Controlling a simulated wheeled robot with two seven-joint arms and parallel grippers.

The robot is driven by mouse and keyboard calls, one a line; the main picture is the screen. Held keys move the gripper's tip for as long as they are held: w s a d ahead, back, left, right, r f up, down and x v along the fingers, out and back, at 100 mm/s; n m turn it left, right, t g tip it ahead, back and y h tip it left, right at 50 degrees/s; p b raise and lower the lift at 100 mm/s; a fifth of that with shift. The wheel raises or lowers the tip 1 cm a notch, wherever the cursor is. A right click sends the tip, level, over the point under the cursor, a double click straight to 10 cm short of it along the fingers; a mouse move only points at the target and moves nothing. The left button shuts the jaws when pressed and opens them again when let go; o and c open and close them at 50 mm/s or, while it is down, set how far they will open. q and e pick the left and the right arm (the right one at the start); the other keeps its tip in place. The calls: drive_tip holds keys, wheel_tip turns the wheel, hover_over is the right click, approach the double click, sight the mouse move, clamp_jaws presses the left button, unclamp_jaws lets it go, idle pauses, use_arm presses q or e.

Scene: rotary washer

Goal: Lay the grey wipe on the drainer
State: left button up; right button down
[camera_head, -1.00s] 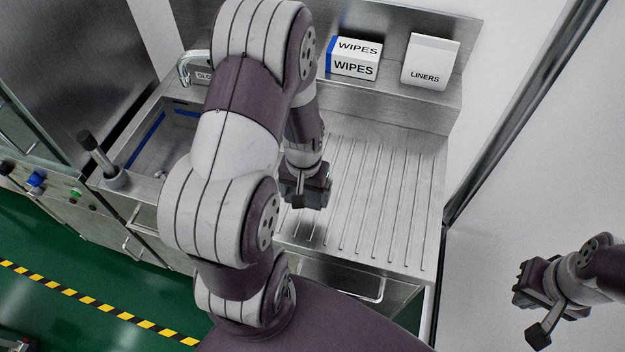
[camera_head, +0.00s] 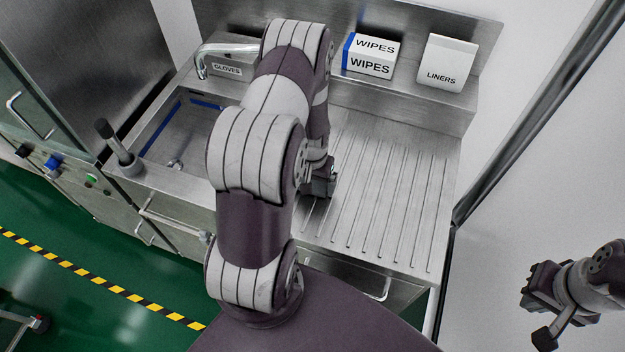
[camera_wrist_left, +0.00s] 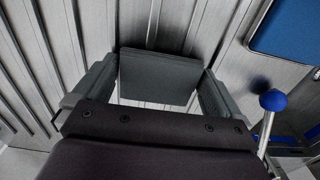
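The grey wipe (camera_wrist_left: 158,78) shows in the left wrist view as a flat dark grey slab. It spans the gap between the two fingers of my left gripper (camera_wrist_left: 160,85), which is shut on it. In the head view my left gripper (camera_head: 318,182) is low over the left part of the ribbed steel drainer (camera_head: 385,200), partly hidden by my left arm. I cannot make out the wipe there, nor tell whether it touches the drainer. The drainer's ribs (camera_wrist_left: 80,50) fill much of the wrist view. My right gripper (camera_head: 540,288) is off to the right, empty, its fingers apart.
A wipes box (camera_head: 370,58) and a liners box (camera_head: 446,62) stand on the back shelf, with a gloves box (camera_head: 227,70) further left. The sink basin (camera_head: 180,135) lies left of the drainer. A blue-knobbed rod (camera_wrist_left: 272,100) shows beside the left gripper. The drainer's right part is bare.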

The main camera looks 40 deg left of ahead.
sight(314, 184)
use_arm(q)
drive_tip(key=shift+w+r, duration=0.1)
drive_tip(key=shift+r, duration=0.25)
wheel_tip(314, 184, up, 12)
drive_tip(key=b, duration=0.2)
drive_tip(key=s+d+r+m, duration=0.1)
drive_tip(key=s+d+r, duration=0.1)
drive_tip(key=d, duration=0.2)
drive_tip(key=s+d+r+m+t, duration=0.1)
drive_tip(key=s+d+r, duration=0.1)
drive_tip(key=d, duration=0.3)
drive_tip(key=s+d+r+m, duration=0.1)
drive_tip(key=s+d+r, duration=0.2)
drive_tip(key=d, duration=0.1)
drive_tip(key=shift+d+r+m, duration=0.25)
drive_tip(key=shift+d+m, duration=0.15)
